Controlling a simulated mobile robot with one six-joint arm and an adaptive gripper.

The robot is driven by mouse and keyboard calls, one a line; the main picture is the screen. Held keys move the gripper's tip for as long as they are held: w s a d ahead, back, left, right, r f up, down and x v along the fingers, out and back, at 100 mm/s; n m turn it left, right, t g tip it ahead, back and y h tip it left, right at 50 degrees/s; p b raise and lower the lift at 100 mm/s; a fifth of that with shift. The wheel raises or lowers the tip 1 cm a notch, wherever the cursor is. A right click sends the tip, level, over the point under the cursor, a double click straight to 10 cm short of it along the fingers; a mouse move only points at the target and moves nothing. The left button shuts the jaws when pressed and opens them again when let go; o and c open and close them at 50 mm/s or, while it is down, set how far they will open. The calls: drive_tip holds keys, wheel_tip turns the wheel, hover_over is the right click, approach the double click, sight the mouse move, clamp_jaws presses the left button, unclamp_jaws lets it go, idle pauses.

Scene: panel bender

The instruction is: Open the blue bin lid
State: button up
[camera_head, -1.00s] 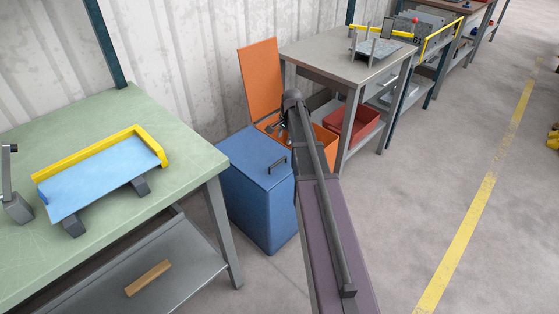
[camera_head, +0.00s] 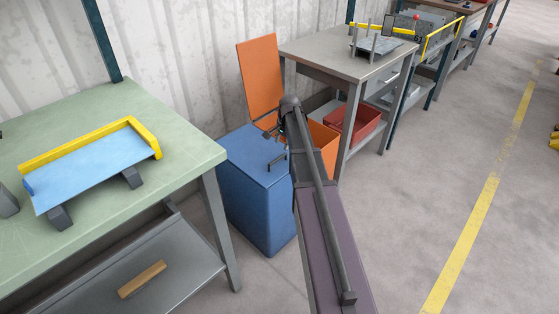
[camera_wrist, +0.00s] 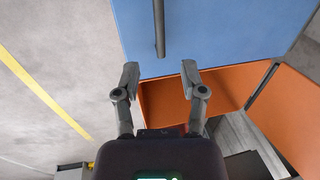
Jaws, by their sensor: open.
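The blue bin (camera_head: 252,205) stands on the floor beside the green-topped table. Its blue lid (camera_head: 252,158) is shut and carries a dark bar handle (camera_head: 278,160). In the wrist view the lid (camera_wrist: 215,30) fills the top, with the handle (camera_wrist: 159,25) running down toward the gap between my fingers. My gripper (camera_wrist: 160,75) is open and empty, its two fingertips near the lid's edge, on either side of the handle's line and short of its end. In the head view my arm hides part of the gripper (camera_head: 270,133), which is close to the handle.
An orange bin (camera_head: 323,140) with its orange lid (camera_head: 260,75) standing open is just behind the blue bin. The green table (camera_head: 190,160) with a blue and yellow tray (camera_head: 95,170) is at left. A grey workbench (camera_head: 330,55) stands behind.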

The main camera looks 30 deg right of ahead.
sight(279, 158)
drive_tip(key=shift+w+a+f+b, duration=0.1)
drive_tip(key=shift+w+f+b, duration=0.15)
drive_tip(key=shift+f+b, duration=1.05)
drive_tip(key=shift+w+a+f+b, duration=0.1)
drive_tip(key=shift+w+f+b, duration=0.15)
drive_tip(key=shift+f+b, duration=1)
drive_tip(key=shift+w+a+f+b, duration=0.1)
drive_tip(key=shift+w+f+b, duration=0.15)
drive_tip(key=shift+f+b, duration=1.05)
drive_tip(key=shift+f, duration=0.15)
clamp_jaws()
drive_tip(key=shift+d, duration=0.15)
